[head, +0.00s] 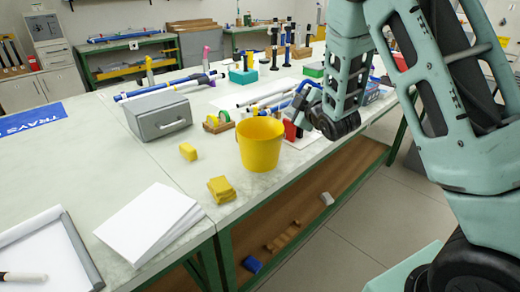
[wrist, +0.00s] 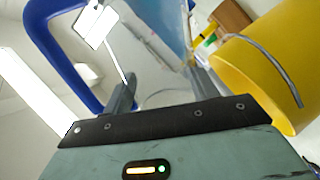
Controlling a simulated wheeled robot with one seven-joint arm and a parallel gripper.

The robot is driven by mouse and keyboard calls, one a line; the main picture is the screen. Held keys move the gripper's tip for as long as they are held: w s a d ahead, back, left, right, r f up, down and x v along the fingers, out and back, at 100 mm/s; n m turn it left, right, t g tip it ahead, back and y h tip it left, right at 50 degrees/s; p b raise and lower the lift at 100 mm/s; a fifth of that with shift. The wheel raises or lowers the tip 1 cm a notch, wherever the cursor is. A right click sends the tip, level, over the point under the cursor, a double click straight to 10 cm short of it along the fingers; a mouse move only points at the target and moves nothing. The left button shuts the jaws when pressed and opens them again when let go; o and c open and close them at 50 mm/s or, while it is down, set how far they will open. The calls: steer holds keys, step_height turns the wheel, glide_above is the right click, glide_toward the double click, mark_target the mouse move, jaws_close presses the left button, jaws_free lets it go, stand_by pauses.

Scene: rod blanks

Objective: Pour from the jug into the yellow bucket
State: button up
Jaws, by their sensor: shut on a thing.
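The yellow bucket (head: 260,148) stands upright on the table near its front edge in the head view. In the wrist view the bucket (wrist: 262,92) fills the right side, with its grey wire handle. My gripper (wrist: 165,90) is shut on the jug, which looks clear with a blue handle (wrist: 38,22) curving at the left. In the head view only a blue part of the jug (head: 306,92) shows beside my gripper (head: 304,112), right of the bucket. My arm hides much of the jug. I cannot tell its tilt or what it holds.
Left of the bucket are two yellow blocks (head: 188,152), a grey box (head: 158,115) and a white paper stack (head: 150,222). Behind it are a tape dispenser (head: 217,122) and several rods. A red thing (head: 290,131) stands close to the bucket's right. The table's front edge is near.

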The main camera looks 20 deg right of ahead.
steer(key=shift+r, duration=0.15)
stand_by(0.3)
steer(key=shift+r+n, duration=0.1)
steer(key=shift+n, duration=0.2)
steer(key=shift+a+r+n+h, duration=0.1)
steer(key=shift+r+n+h, duration=0.05)
steer(key=shift+n+h, duration=0.15)
stand_by(0.5)
steer(key=shift+a+r+n, duration=0.1)
steer(key=shift+r+n, duration=0.05)
steer(key=shift+n, duration=0.15)
stand_by(0.7)
steer(key=shift+r+n+p, duration=0.15)
steer(key=shift+n+p, duration=0.15)
steer(key=shift+a, duration=0.1)
stand_by(0.5)
